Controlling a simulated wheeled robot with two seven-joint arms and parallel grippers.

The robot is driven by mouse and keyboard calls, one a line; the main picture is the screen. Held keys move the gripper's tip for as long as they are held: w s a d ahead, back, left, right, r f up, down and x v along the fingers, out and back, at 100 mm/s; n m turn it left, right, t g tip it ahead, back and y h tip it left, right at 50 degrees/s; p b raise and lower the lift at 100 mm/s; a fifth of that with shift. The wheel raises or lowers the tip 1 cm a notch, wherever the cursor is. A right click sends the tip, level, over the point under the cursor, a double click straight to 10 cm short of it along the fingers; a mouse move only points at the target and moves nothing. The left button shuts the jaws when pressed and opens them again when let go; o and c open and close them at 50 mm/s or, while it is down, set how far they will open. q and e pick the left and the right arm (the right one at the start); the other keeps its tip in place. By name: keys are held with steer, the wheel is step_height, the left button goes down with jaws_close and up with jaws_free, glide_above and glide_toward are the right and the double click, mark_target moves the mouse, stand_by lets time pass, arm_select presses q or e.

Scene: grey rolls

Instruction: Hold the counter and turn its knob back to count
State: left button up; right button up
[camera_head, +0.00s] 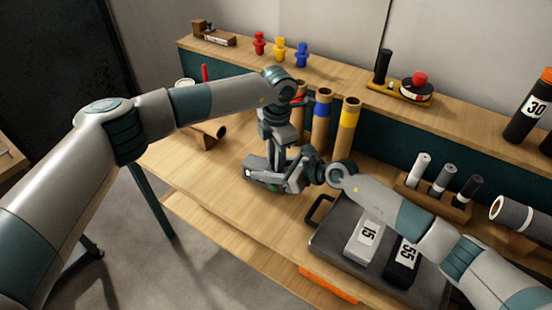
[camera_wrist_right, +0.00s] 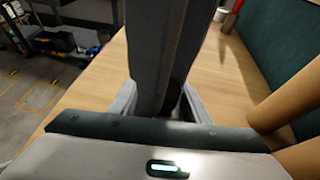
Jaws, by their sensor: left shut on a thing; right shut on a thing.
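The counter seems to be the small dark grey body (camera_head: 258,170) near the table's front edge in the head view, largely covered by my grippers. My left gripper (camera_head: 279,157) reaches down onto it from above and is shut on it. My right gripper (camera_head: 288,181) comes in from the right and is shut on a part at its side, apparently the knob. In the right wrist view, a tall grey shape (camera_wrist_right: 165,45) fills the space in front of the right fingers (camera_wrist_right: 163,103). The knob and the count cannot be made out.
Upright tubes with blue (camera_head: 321,118) and yellow (camera_head: 348,125) bands stand close behind the grippers. A grey tray (camera_head: 335,240) with labelled blocks lies at the right. A rack (camera_head: 432,197) of small rolls stands behind it. Bare wood (camera_head: 225,170) lies left.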

arm_select(q)
steer(key=o, duration=0.8)
step_height(320, 180, up, 12)
steer(key=shift+s, duration=0.15)
stand_by(0.4)
